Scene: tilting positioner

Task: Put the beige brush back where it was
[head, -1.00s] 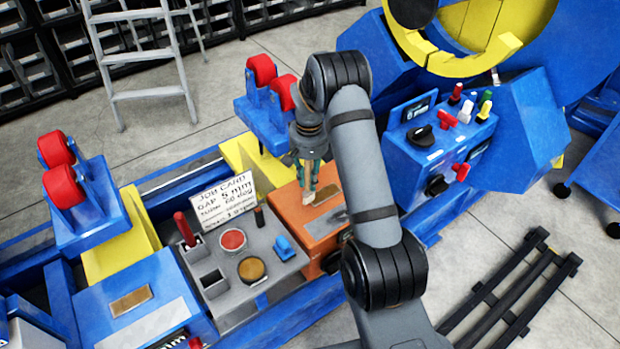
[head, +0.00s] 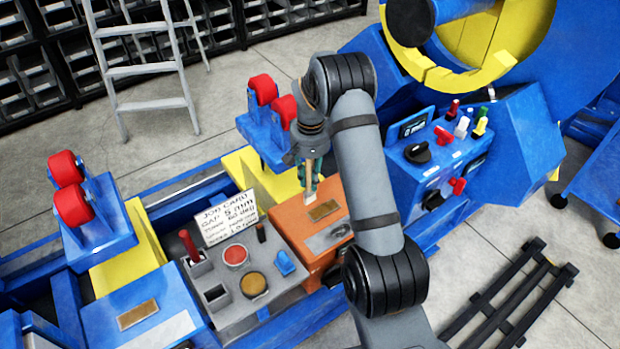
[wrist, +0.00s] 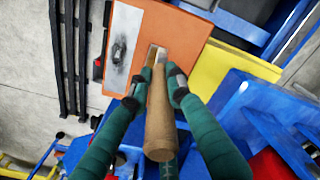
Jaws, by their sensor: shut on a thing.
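I cannot tell whether the tip touches the box. On the grey tray (head: 268,278) at the left, a red-handled tool (head: 188,244) stands in one square holder. The square holder (head: 215,298) in front of it looks empty.
The tray also holds a red round tin (head: 235,255), a brownish round tin (head: 254,285), a blue item (head: 285,263) and a dark upright piece (head: 261,232). A job card (head: 226,217) stands behind. Red rollers (head: 72,190) and the control box (head: 430,155) flank the area.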

